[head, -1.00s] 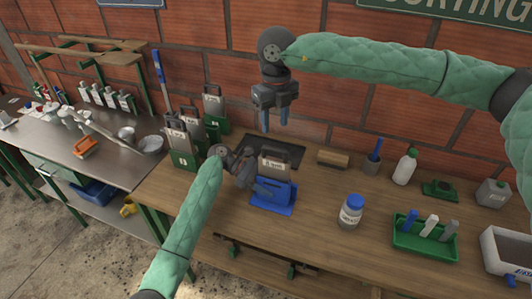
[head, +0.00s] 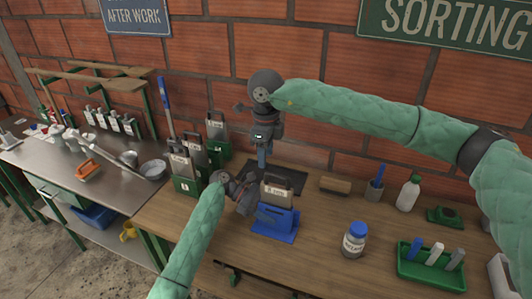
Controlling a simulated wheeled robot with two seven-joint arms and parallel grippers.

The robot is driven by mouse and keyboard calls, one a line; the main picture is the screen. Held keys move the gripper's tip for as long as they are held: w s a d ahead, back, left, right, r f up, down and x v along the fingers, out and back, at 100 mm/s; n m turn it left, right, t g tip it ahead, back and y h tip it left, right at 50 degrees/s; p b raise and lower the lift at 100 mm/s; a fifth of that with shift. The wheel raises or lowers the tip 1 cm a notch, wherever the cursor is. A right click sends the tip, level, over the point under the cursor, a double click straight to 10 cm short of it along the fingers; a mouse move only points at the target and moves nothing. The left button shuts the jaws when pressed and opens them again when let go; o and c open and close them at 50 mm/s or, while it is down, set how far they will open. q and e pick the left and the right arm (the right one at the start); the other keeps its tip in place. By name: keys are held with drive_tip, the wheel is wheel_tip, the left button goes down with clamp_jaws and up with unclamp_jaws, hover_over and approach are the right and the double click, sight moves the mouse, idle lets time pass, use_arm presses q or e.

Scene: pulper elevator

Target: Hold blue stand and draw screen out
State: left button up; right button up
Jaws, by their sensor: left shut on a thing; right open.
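The blue stand (head: 274,224) stands on the wooden table near its middle. The screen (head: 277,190), a pale plate with a dark handle on top and a label, sits upright in it. My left gripper (head: 256,211) is shut on the blue stand at its left side. My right gripper (head: 262,158) is open and empty, above the table behind and a little left of the screen. Its fingers overlap in this view, so the gap between them is hidden.
Several screens in green stands (head: 188,185) stand at left. A dark mat (head: 300,180) lies behind the blue stand. A brown block (head: 335,184), a blue-lidded jar (head: 354,240), a white bottle (head: 409,193) and a green tray (head: 430,268) stand to the right.

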sight(266, 183)
drive_tip(key=shift+n, duration=0.7)
drive_tip(key=shift+f, duration=0.3)
wheel_tip(266, 183, down, 12)
drive_tip(key=shift+r, duration=0.25)
drive_tip(key=shift+c, duration=0.2)
clamp_jaws()
drive_tip(key=shift+d, duration=0.1)
drive_tip(key=shift+r, duration=0.15)
drive_tip(key=shift+r, duration=6.4)
